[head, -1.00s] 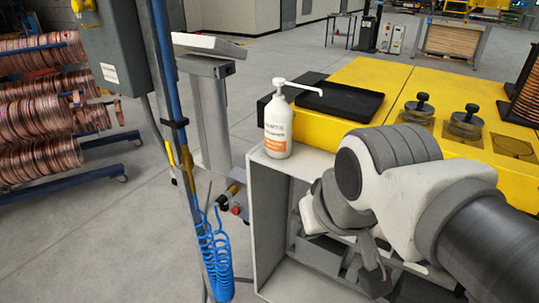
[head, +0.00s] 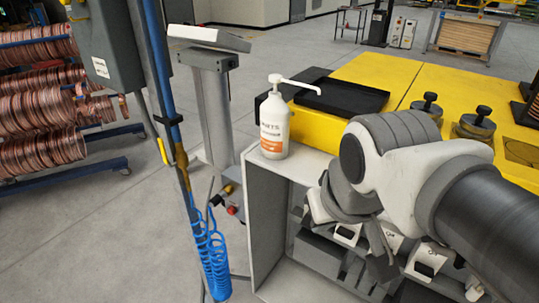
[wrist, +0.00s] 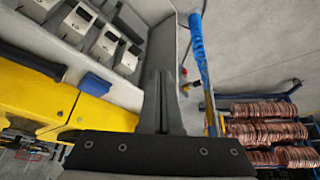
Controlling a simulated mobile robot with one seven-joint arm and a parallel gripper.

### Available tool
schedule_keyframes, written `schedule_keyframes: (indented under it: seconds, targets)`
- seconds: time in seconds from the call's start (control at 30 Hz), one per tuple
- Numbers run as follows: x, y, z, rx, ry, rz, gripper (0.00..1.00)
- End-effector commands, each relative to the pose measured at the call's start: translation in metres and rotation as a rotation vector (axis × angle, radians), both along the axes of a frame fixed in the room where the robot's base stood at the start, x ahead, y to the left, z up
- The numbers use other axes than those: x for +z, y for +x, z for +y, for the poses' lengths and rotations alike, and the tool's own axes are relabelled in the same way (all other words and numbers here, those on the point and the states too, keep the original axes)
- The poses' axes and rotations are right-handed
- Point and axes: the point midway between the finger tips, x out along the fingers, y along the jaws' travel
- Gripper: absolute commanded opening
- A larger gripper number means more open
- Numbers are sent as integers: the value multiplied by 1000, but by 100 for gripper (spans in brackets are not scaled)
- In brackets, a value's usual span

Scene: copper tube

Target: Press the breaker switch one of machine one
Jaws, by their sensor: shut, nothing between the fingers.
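My gripper (head: 383,262) is shut and empty, pointing down into the open front of a grey cabinet (head: 262,205). Its closed dark fingers also show in the wrist view (wrist: 160,100). Inside the cabinet is a row of white units with dark faces, which look like breaker switches; one (head: 345,234) is left of my gripper and another (head: 425,266) is to its right. Several of the units show in the wrist view, one of them (wrist: 106,43) to the left of my fingers. I see no labels to tell which is switch one. The fingers appear apart from the units; my arm hides part of the row.
A white pump bottle (head: 275,130) stands on the cabinet's top left corner. A yellow worktop (head: 375,72) with a black tray (head: 341,97) adjoins the cabinet. A blue pole with a coiled hose (head: 211,262) stands to the left. Copper coils (head: 38,105) are on a far-left rack.

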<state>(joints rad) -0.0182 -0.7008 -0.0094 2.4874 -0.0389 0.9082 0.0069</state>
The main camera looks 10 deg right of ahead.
Motion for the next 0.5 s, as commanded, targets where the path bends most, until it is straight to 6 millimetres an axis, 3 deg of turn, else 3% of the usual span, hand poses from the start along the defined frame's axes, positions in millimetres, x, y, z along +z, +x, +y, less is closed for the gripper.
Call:
schedule_keyframes:
  seconds: [0.5]
  targets:
    - [-130,51,-54,192,-427,494,0]
